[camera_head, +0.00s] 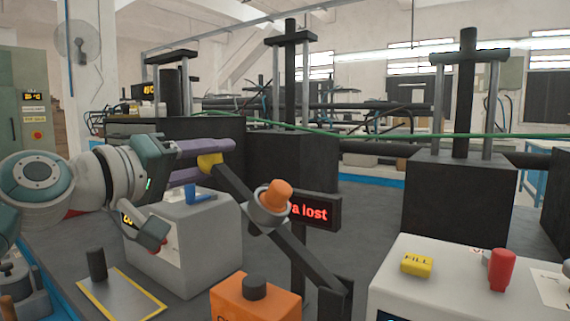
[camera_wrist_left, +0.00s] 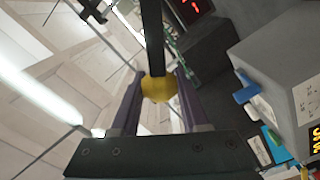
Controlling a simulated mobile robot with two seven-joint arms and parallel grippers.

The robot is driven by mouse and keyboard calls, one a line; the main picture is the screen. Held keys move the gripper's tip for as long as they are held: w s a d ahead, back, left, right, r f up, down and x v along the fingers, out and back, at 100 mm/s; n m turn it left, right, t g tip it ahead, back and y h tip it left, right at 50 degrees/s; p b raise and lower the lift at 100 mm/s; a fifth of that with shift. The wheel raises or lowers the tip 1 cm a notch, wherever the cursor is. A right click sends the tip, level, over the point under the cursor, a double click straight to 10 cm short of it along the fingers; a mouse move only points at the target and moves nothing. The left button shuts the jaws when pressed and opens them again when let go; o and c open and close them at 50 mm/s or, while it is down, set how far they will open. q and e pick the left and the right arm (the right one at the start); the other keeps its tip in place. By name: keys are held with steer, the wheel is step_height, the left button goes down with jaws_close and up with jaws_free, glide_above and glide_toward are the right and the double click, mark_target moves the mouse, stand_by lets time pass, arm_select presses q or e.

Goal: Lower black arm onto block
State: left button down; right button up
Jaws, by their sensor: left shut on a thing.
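The black arm (camera_head: 235,185) slopes up to the left from an upright bracket (camera_head: 335,298) at the bottom of the head view. It carries a grey ring with an orange knob (camera_head: 278,194) partway along. Its raised end has a yellow tip (camera_head: 208,162). My left gripper (camera_head: 212,158) is shut on that tip, with its purple fingers on either side; the yellow tip also shows between them in the left wrist view (camera_wrist_left: 158,88). An orange block (camera_head: 240,303) with a black cylinder on top stands below the arm, apart from it. My right gripper is out of view.
A grey box (camera_head: 195,245) with a blue part on it stands behind the block. A display sign (camera_head: 318,212) is behind the arm. A white box (camera_head: 410,285) with a yellow FILL button and red knob is at right. A yellow-edged plate (camera_head: 118,298) lies at left.

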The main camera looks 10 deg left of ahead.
arm_select(q)
steer(key=a+f+n+b, duration=0.2)
steer(key=f+n+b, duration=0.1)
steer(key=f+b, duration=0.2)
steer(key=w+a+f+n+b, duration=0.1)
steer(key=f+n+b, duration=0.2)
steer(key=f+b, duration=0.3)
step_height(320, 180, down, 3)
steer(key=shift+w+a+r+n+b, duration=0.2)
steer(key=shift+a+n+b, duration=0.1)
steer(key=shift+a+n, duration=0.1)
steer(key=shift+f, duration=0.25)
steer(key=c, duration=0.7)
jaws_free()
steer(key=o, duration=0.3)
steer(key=shift+r, duration=0.15)
steer(key=v, duration=1)
steer(key=shift+p, duration=0.35)
